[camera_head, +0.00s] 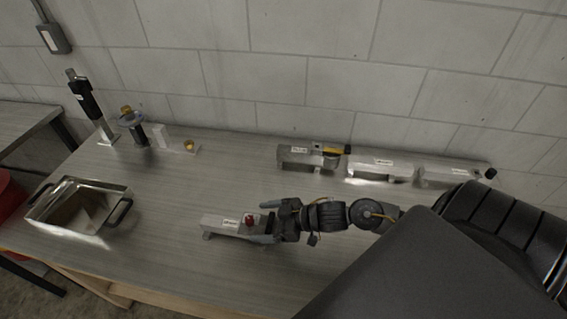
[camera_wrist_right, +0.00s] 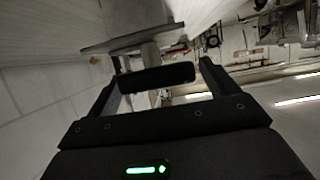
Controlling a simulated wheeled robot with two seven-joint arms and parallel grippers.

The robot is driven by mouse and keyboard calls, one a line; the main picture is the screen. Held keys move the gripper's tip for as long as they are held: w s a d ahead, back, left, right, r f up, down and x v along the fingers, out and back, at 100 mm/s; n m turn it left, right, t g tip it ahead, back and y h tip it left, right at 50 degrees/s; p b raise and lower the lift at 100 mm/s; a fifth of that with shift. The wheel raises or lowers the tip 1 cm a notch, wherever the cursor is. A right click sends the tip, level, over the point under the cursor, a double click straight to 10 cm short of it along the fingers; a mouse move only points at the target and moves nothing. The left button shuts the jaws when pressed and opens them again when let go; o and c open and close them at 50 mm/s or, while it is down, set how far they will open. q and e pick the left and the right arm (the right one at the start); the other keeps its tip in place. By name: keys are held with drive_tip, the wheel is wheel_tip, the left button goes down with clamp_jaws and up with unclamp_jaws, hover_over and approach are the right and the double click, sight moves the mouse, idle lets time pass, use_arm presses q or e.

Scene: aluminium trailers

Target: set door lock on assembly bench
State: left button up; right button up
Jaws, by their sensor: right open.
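The assembly bench (camera_head: 180,270) has a grey top. My left gripper is out of view.
A shiny metal bin (camera_head: 62,231) with black handles stands at the left. Labelled metal units (camera_head: 380,170) line the wall at the back right. A black upright tool (camera_head: 88,100) and small fixtures (camera_head: 160,137) stand at the back left.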

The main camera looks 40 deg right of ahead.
drive_tip(key=b+v, duration=0.1)
drive_tip(key=v, duration=0.8)
drive_tip(key=shift+s, duration=0.15)
